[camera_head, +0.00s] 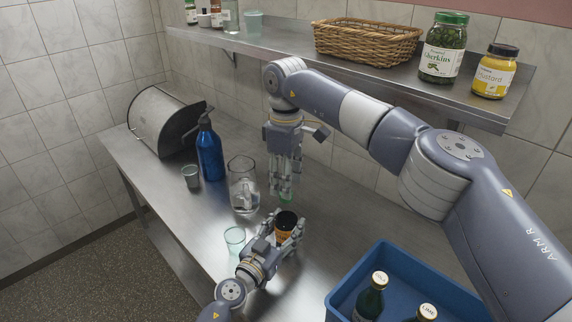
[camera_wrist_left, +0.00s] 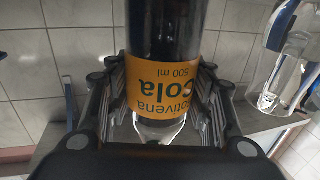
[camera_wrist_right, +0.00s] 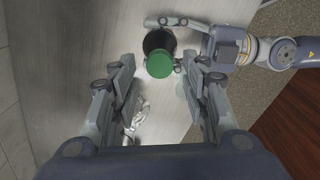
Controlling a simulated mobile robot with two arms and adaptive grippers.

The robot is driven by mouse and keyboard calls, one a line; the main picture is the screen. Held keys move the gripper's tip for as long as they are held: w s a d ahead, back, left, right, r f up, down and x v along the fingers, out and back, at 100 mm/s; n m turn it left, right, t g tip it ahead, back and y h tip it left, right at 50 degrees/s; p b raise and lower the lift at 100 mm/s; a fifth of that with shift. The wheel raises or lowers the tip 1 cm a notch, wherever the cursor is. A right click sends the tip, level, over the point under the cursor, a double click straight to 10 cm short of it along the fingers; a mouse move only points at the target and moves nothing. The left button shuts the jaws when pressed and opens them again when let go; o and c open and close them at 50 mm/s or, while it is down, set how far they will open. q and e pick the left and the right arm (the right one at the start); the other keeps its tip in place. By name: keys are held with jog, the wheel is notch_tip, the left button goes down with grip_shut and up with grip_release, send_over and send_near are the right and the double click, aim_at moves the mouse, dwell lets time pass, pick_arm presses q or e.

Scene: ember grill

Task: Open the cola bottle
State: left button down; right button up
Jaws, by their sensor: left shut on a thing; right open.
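The cola bottle (camera_head: 285,219) is dark with an orange label, which reads "Cola" in the left wrist view (camera_wrist_left: 160,85). It stands upright, held by my left gripper (camera_head: 284,240), whose fingers are shut around its label. Its green cap (camera_wrist_right: 159,66) shows on the bottle in the right wrist view. My right gripper (camera_head: 286,188) points down over the bottle from above. Its fingers are open, one on each side of the cap in the right wrist view and apart from it. The fingers hide much of the bottle's neck in the head view.
A glass jug (camera_head: 241,193) and a clear cup (camera_head: 234,238) stand close left of the bottle. A blue spray bottle (camera_head: 210,152) and another cup (camera_head: 191,177) are behind. A blue crate (camera_head: 333,303) with dark bottles is at front right. A shelf (camera_head: 300,43) overhangs the counter.

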jog(key=shift+f, duration=1.35)
grip_shut()
